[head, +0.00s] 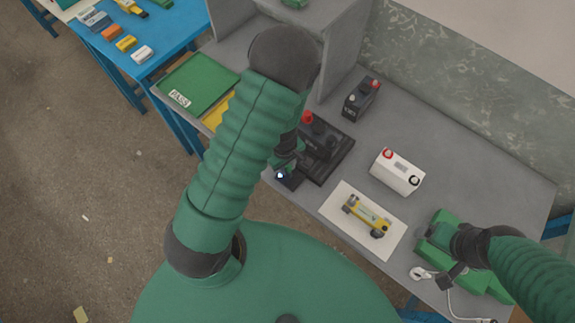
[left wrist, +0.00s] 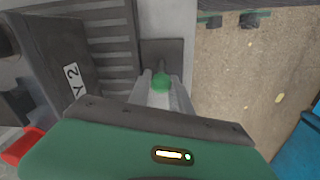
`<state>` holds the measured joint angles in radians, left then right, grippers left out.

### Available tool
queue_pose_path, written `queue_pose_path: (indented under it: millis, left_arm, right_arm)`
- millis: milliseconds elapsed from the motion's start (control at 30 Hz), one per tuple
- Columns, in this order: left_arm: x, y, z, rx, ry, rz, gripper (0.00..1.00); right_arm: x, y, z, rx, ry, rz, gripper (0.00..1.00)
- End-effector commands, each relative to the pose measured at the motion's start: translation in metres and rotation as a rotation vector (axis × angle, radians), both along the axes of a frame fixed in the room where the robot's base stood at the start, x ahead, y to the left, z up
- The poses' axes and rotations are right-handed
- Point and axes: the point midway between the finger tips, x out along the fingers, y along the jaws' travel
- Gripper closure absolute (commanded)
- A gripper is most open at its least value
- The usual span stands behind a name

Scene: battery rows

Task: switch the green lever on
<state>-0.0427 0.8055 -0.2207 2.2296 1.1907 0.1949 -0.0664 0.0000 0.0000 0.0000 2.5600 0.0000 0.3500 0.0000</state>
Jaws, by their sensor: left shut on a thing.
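The green lever (left wrist: 161,82) shows in the left wrist view as a rounded green knob on a dark stem by a grey plate. My left gripper (left wrist: 160,94) is shut on the knob, one pale finger on each side. In the head view my left gripper (head: 287,175) is low at the front edge of the grey table, beside a dark ribbed base with a black battery (head: 318,137) on it. The lever is hidden there. My right gripper (head: 450,277) is at the right end of the table by a green block-like thing (head: 440,233); its jaws are not clear.
A yellow toy car (head: 368,217) sits on a white sheet (head: 335,209). A white battery (head: 397,174) and another black battery (head: 360,99) stand behind. A white cord (head: 450,301) hangs at the right. A green tray (head: 199,80) lies left, near a blue table (head: 174,43).

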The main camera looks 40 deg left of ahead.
Motion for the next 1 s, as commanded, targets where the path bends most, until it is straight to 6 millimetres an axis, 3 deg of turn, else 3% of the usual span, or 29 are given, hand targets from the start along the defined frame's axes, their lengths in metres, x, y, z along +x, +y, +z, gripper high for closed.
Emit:
queue_pose_path:
  millis: [133,167,333,667,767,1000]
  left_arm:
    - [-0.003,0.002,-0.001,0.004,0.005,0.002,1.0]
    - [-0.003,0.002,-0.001,0.004,0.005,0.002,0.74]
    - [-0.002,0.001,-0.001,0.003,0.003,0.001,0.54]
    - [0.0,0.001,0.005,0.001,0.001,0.001,0.54]
    - [0.0,0.001,0.022,0.003,-0.001,-0.002,0.54]
    - [-0.003,0.002,0.092,0.002,-0.003,-0.003,0.54]
  right_arm:
    - [0.0,0.0,0.0,0.0,0.0,0.0,0.19]
    - [0.0,0.0,0.0,0.0,0.0,0.0,0.19]
    - [0.0,0.0,0.0,0.0,0.0,0.0,0.19]
    - [0.0,0.0,0.003,0.0,0.0,0.0,0.19]
    - [0.0,0.0,0.012,0.0,0.0,0.0,0.19]
    - [0.0,0.0,0.04,0.0,0.0,0.0,0.19]
